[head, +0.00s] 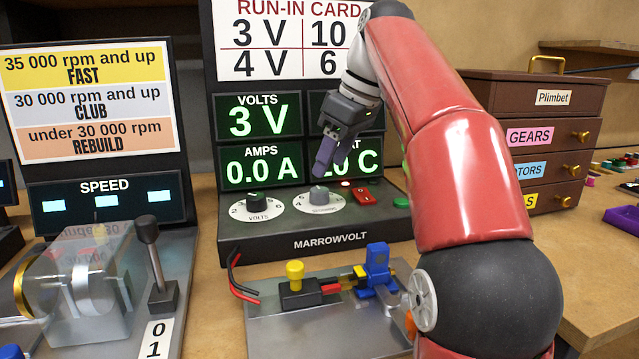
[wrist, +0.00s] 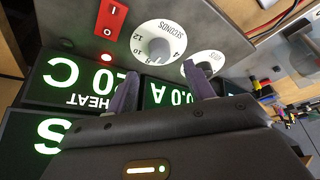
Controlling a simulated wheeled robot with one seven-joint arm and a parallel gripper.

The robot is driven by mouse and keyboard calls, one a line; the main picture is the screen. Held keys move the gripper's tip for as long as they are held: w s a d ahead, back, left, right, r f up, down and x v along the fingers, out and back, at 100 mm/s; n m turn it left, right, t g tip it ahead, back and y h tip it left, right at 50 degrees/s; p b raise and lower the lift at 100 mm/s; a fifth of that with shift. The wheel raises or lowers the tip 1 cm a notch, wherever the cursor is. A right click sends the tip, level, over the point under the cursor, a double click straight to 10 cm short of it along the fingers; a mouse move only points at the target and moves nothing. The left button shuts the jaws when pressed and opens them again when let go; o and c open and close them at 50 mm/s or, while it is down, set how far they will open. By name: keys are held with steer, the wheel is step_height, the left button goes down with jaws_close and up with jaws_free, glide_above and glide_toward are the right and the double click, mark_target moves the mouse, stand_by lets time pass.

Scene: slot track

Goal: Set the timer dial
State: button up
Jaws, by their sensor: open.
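The timer dial is a grey knob (head: 319,194) on a white scale on the power unit's sloping panel. In the wrist view its scale reads SECONDS and the knob (wrist: 159,48) lies just beyond my fingertips. I cannot make out exactly where its pointer stands. My gripper (head: 325,160) is above and slightly behind the knob in the head view. Its two purple fingers are apart and empty in the wrist view (wrist: 160,74), with the knob between their lines but apart from them.
The black volts dial (head: 257,202) is left of the timer dial; a red rocker switch (head: 362,194) and a green button (head: 401,202) are right. The display (head: 261,116) reads 3 V and 0.0 A. A motor fixture (head: 330,290) stands in front. Drawers (head: 540,135) stand right.

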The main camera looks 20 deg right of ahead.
mark_target(319, 190)
steer(key=b+x, duration=0.1)
steer(key=x, duration=0.4)
steer(key=shift+f+b, duration=0.3)
steer(key=shift+f, duration=0.1)
steer(key=c, duration=1)
steer(key=shift+o, duration=0.2)
steer(key=shift+a+m, duration=0.1)
steer(key=shift+m, duration=0.3)
steer(key=m+p, duration=0.1)
steer(key=m, duration=0.1)
steer(key=m+t+h+p, duration=0.1)
steer(key=shift+a+r+m, duration=0.1)
steer(key=shift+r+m, duration=0.05)
steer(key=shift+m, duration=0.25)
steer(key=shift+a+m+h+p, duration=0.1)
steer(key=shift+m+h+p, duration=0.85)
steer(key=shift+m, duration=1.05)
